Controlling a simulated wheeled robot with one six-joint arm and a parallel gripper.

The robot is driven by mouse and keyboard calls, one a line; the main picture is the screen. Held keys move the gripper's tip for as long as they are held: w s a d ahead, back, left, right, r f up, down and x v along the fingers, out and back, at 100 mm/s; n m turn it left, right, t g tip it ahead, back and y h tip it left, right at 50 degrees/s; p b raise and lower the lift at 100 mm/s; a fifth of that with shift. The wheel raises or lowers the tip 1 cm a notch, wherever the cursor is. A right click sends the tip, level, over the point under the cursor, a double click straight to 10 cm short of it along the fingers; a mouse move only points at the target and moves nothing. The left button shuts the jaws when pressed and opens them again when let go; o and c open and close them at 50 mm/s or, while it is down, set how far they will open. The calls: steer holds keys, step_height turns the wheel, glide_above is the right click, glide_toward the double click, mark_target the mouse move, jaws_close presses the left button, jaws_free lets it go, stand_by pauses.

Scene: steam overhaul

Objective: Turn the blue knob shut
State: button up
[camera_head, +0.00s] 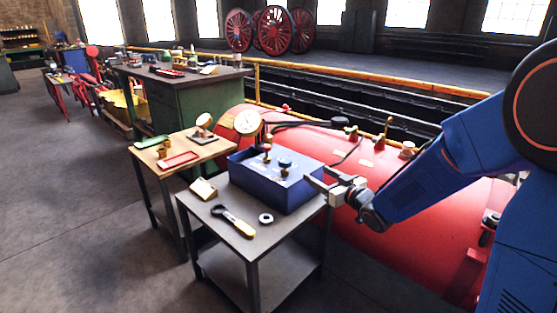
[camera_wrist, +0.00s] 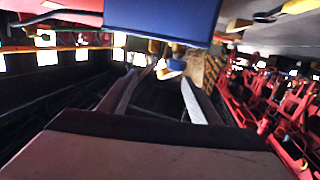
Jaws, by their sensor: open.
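A blue box (camera_head: 275,185) stands on a small grey table. On its top are a dark blue knob (camera_head: 285,164) near the front and a red knob (camera_head: 266,149) behind it. My gripper (camera_head: 318,178) is at the right side of the box, its fingers apart and pointing left toward the box. No contact with the knob shows. The wrist view is upside down, with the box (camera_wrist: 165,16) along the top edge. There the open fingers (camera_wrist: 162,82) have small brass and blue parts beyond their tips; I cannot tell clearly which is the blue knob.
A yellow-handled tool (camera_head: 234,222), a ring (camera_head: 266,218) and a small tan block (camera_head: 203,190) lie on the table's front. A dial gauge (camera_head: 247,122) rises behind the box. A red boiler (camera_head: 400,210) lies close on the right. Floor at the left is clear.

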mark_target(285, 165)
steer(key=w+a, duration=0.4)
steer(key=a, duration=0.1)
steer(key=w+a+y, duration=0.1)
steer(key=w+a, duration=0.3)
steer(key=a, duration=0.1)
steer(key=w+a+f+y, duration=0.1)
steer(key=w+a, duration=0.3)
steer(key=a, duration=0.1)
steer(key=shift+w+a+n, duration=0.15)
steer(key=shift+w+n, duration=0.2)
steer(key=shift+n, duration=0.05)
steer(key=c, duration=1.1)
